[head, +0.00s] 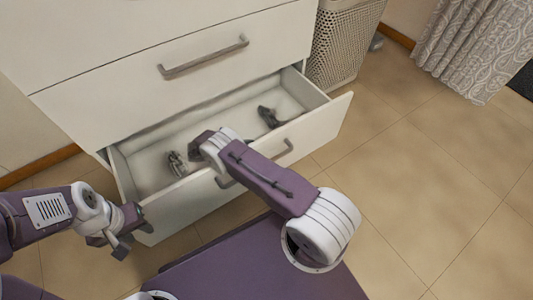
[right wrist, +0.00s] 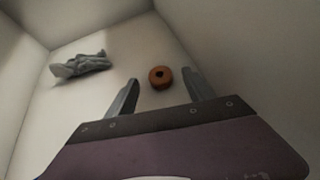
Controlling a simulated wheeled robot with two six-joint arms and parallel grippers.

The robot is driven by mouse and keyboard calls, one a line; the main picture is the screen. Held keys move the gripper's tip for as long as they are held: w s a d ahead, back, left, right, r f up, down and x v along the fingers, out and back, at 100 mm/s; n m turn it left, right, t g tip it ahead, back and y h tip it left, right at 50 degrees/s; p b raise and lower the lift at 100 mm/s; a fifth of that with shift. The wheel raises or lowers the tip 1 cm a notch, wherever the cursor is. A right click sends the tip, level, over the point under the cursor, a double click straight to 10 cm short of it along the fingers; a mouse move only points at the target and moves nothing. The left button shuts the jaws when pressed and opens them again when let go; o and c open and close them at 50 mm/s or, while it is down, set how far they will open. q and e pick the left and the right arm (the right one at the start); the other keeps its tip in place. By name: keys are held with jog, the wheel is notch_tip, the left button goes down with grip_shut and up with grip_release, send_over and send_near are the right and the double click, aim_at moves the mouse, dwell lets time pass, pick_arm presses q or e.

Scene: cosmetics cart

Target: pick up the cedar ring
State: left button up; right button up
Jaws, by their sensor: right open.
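The cedar ring (right wrist: 161,77) is a small orange-brown ring with a dark hole, lying flat on the pale drawer floor in the right wrist view. My right gripper (right wrist: 159,92) is open and empty, its two grey fingers apart on either side of the ring in the picture. No contact with it shows. In the head view the right arm reaches into the open drawer (head: 230,160), and the ring cannot be made out there. My left gripper (head: 110,243) hangs outside the drawer's front left corner, its fingers apart and nothing between them.
A crumpled-looking grey object (right wrist: 82,65) lies left of the ring by the drawer wall. In the head view a dark object (head: 269,117) lies in the drawer's right part. Drawer walls bound the space closely. A woven basket (head: 343,45) stands right of the cabinet.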

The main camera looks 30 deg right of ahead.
jog(key=x, duration=0.3)
jog(key=shift+b, duration=0.35)
jog(key=shift+c, duration=0.3)
grip_shut()
